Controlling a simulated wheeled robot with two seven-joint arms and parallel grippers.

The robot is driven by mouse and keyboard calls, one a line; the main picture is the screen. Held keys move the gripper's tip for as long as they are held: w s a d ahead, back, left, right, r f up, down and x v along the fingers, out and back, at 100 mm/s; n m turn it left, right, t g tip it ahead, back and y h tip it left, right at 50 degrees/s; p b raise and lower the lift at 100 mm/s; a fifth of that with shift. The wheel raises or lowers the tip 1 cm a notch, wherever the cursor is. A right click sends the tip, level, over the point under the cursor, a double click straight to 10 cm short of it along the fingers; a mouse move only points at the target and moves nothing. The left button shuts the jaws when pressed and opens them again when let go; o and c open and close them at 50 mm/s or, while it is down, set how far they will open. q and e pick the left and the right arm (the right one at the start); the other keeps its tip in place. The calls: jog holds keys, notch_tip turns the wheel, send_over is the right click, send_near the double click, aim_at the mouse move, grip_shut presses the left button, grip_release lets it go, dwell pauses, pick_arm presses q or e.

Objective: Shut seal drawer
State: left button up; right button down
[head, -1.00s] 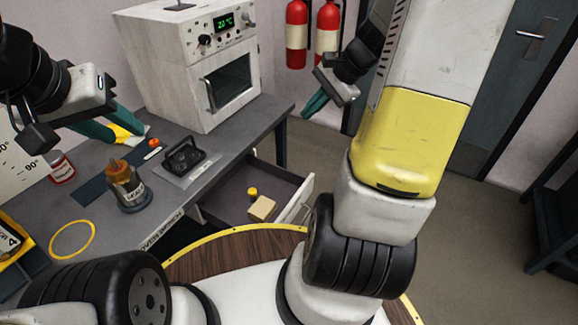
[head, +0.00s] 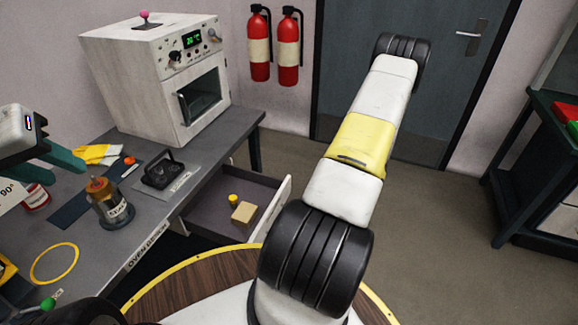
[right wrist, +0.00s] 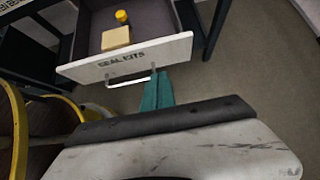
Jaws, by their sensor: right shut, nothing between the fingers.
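The seal drawer (head: 275,207) stands pulled out under the workbench in the head view. It holds a yellow round item (head: 233,200) and a tan block (head: 244,213). In the right wrist view its front (right wrist: 170,50) reads SEAL KITS and carries a metal bar handle (right wrist: 125,80). My right gripper (right wrist: 154,74) is shut and empty, its teal fingertips at the right end of the handle; contact is unclear. In the head view the right gripper is not visible. My left gripper (head: 62,158) is over the bench at the left edge, only partly in frame.
Fire extinguishers (head: 260,50) hang on the wall. The floor right of the drawer is clear.

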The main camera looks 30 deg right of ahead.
aim_at(283, 191)
jog(key=x, duration=0.3)
jog(key=r+x, duration=0.1)
jog(key=x, duration=0.2)
jog(key=w+a+x, duration=0.1)
jog(key=x, duration=0.2)
jog(key=shift+w+r, duration=0.1)
jog(key=shift+r, duration=0.05)
jog(key=shift+w+a, duration=0.5)
jog(key=shift+w, duration=0.05)
jog(key=w+a, duration=1.7)
jog(key=w, duration=0.3)
jog(key=shift+w+a, duration=0.25)
jog(key=shift+a, duration=0.1)
jog(key=shift+r, duration=0.1)
